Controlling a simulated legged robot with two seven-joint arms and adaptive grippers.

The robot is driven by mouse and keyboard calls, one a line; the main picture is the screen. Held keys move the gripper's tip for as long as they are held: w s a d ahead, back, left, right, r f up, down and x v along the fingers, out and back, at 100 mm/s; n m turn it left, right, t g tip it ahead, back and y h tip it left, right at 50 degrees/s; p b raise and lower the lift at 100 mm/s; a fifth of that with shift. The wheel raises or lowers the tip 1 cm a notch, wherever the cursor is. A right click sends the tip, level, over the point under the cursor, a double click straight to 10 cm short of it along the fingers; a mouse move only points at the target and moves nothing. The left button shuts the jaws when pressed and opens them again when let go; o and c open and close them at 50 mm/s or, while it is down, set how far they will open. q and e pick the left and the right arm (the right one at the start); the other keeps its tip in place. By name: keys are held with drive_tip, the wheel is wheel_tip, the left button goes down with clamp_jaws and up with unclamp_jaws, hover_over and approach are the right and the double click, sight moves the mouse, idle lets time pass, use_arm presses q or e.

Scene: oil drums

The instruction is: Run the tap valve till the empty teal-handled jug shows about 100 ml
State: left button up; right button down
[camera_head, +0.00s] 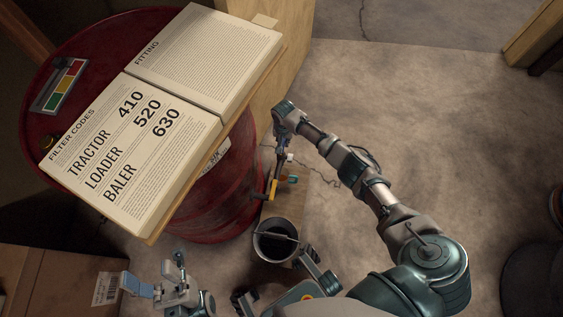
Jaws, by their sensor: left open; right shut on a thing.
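A red drum (225,190) stands at the left with a yellow tap valve (272,189) low on its right side. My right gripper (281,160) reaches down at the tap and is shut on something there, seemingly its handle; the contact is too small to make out. A small teal patch (292,179) shows just right of the tap. I cannot tell whether it is the jug's handle, and no level marks can be read. My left gripper (156,280) is open and empty at the lower left, apart from the drum.
An open book (185,120) of filter codes and a coloured gauge card (64,86) lie on the drum. A grey-rimmed container (275,241) with a dark inside stands below the tap. A cardboard box (60,285) is at lower left.

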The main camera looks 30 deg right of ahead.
drive_tip(key=shift+a, duration=0.15)
drive_tip(key=shift+n, duration=0.3)
drive_tip(key=c, duration=1)
unclamp_jaws()
drive_tip(key=shift+w, duration=0.15)
wheel_tip(320, 180, up, 12)
drive_tip(key=shift+f, duration=0.1)
